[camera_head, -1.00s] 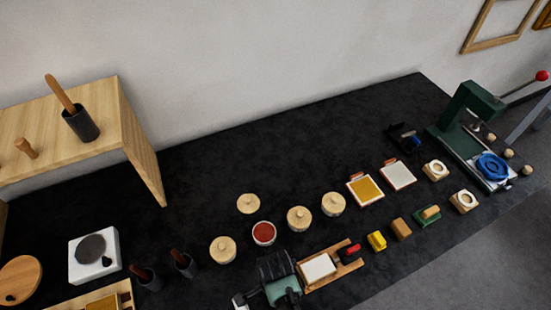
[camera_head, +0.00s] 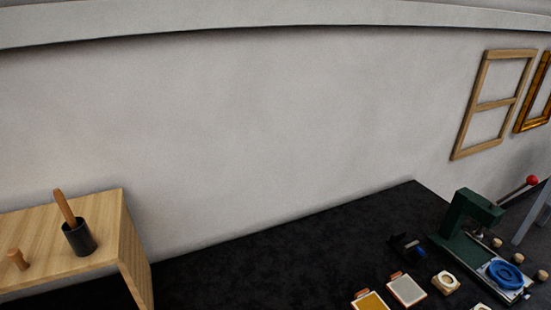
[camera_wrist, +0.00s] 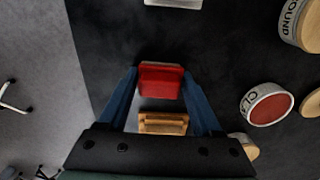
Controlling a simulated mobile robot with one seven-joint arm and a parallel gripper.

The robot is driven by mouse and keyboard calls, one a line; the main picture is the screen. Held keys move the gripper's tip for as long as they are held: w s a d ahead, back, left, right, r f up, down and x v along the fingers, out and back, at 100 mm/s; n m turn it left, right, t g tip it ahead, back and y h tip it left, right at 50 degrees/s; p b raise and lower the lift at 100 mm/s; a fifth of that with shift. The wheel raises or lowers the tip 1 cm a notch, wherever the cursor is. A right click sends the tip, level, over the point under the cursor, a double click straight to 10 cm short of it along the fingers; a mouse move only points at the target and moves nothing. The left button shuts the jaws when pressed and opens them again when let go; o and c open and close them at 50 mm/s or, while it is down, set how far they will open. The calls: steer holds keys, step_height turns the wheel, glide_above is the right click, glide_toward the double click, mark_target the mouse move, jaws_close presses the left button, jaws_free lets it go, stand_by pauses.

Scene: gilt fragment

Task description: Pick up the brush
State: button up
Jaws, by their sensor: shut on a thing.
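In the wrist view, my gripper (camera_wrist: 160,80) has its two blue fingers against the sides of a small red block-like thing (camera_wrist: 160,82). A light wooden piece (camera_wrist: 163,123) shows between the fingers, nearer the palm. I cannot tell whether it is joined to the red thing, or whether this is the brush. The underside of what I hold is hidden. My gripper is not in the head view.
In the wrist view, a white tub with red contents (camera_wrist: 268,106) and a wooden-lidded tub (camera_wrist: 303,22) stand to the right. The head view shows a wooden shelf (camera_head: 55,232) with a dark cup (camera_head: 80,238), and a green press (camera_head: 470,220) at right.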

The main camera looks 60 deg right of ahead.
step_height(320, 180, up, 10)
steer(key=shift+f+b, duration=0.1)
steer(key=shift+b, duration=0.25)
steer(key=o, duration=0.8)
steer(key=c, duration=0.6)
steer(key=shift+c, duration=0.2)
